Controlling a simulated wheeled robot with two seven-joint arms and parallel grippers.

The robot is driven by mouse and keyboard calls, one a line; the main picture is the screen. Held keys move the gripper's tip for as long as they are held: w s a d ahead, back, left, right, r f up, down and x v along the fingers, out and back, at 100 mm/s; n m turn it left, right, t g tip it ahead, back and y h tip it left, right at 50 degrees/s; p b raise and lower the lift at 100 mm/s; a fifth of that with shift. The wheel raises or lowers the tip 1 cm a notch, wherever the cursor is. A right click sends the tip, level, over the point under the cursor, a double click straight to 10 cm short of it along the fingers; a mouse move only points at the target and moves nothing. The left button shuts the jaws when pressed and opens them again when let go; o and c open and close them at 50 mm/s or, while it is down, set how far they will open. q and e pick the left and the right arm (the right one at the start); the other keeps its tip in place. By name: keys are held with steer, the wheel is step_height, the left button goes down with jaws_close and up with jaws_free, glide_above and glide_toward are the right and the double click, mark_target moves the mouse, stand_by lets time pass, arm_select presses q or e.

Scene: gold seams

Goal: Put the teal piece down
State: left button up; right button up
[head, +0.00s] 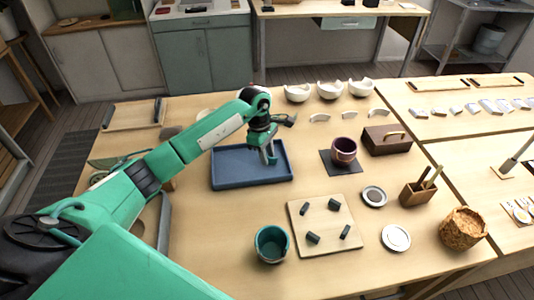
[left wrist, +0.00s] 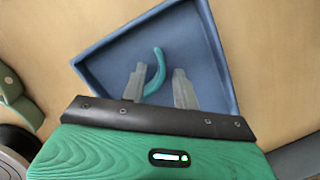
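The teal piece (left wrist: 157,72) is a thin curved strip in the left wrist view. It shows over the floor of the blue tray (left wrist: 105,65), beside the left-hand finger, with a clear gap to the other finger. My left gripper (left wrist: 160,86) is open, its two fingers apart and pointing into the tray. In the head view my left gripper (head: 269,158) is low over the right half of the blue tray (head: 235,182); the teal piece cannot be made out there. Whether the piece touches the finger or rests fully on the tray is hard to tell. My right gripper is not in view.
A teal cup (head: 272,244) stands at the front, beside a pale board (head: 325,228) with several dark blocks. A maroon bowl (head: 343,151) on a dark mat and a wooden box (head: 386,139) are to the right. White bowls (head: 329,90) line the back.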

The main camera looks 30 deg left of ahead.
arm_select(q)
steer(key=shift+r, duration=0.1)
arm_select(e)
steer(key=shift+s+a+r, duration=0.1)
